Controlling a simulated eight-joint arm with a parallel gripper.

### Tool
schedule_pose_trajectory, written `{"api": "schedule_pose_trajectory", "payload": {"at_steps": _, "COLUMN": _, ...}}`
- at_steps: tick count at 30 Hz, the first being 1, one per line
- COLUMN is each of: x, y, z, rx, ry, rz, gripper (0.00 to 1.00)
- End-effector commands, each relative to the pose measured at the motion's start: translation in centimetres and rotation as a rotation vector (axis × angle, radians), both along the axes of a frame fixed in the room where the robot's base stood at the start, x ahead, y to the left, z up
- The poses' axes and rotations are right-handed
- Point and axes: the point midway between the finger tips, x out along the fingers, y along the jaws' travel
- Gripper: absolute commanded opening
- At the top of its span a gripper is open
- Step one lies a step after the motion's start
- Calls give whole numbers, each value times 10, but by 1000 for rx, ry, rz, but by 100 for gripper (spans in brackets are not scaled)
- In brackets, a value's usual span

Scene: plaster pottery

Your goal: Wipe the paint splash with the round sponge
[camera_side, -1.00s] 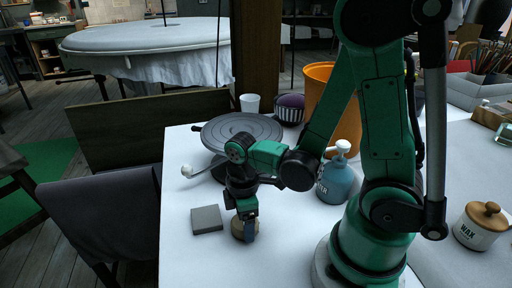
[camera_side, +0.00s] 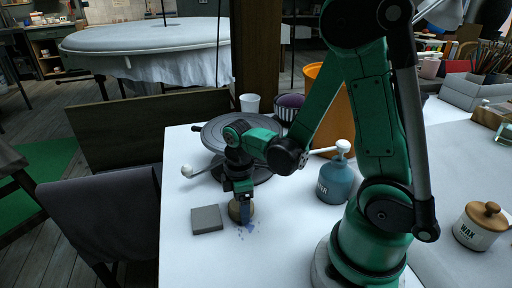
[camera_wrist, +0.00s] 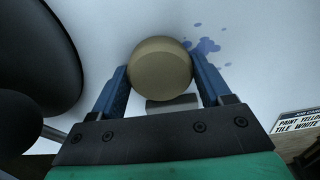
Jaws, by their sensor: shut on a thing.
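The round sponge (camera_side: 236,212) is tan and sits between the fingers of my gripper (camera_side: 241,203), low over the white table. In the wrist view the sponge (camera_wrist: 160,66) is between the two blue fingers of my gripper (camera_wrist: 160,85), which are shut on it. The paint splash (camera_side: 249,227) is a set of blue-violet spots on the table, just right of and in front of the sponge. In the wrist view the splash (camera_wrist: 206,46) shows beside the sponge's upper right. Whether the sponge touches the table is unclear.
A grey square block (camera_side: 207,219) lies left of the sponge. A grey turntable (camera_side: 262,140) stands behind my gripper, and a blue pump bottle (camera_side: 336,180) is to the right. A wax jar (camera_side: 481,226) stands far right. The front of the table (camera_side: 230,265) is clear.

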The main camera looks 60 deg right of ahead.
Motion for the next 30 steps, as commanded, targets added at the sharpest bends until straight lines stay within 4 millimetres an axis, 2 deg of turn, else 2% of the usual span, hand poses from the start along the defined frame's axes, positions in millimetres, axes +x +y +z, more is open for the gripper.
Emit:
{"api": "schedule_pose_trajectory", "payload": {"at_steps": 2, "x": 5, "y": -6, "z": 0, "rx": 0, "ry": -1, "rz": -3, "gripper": 29}}
{"api": "schedule_pose_trajectory", "payload": {"at_steps": 6, "x": 0, "y": -4, "z": 22, "rx": -1, "ry": -5, "rz": 0, "gripper": 29}}
{"api": "schedule_pose_trajectory", "payload": {"at_steps": 24, "x": 1, "y": -4, "z": 74, "rx": 0, "ry": -4, "rz": 0, "gripper": 29}}
{"api": "schedule_pose_trajectory", "payload": {"at_steps": 30, "x": 1, "y": -4, "z": 80, "rx": 0, "ry": -4, "rz": 0, "gripper": 29}}
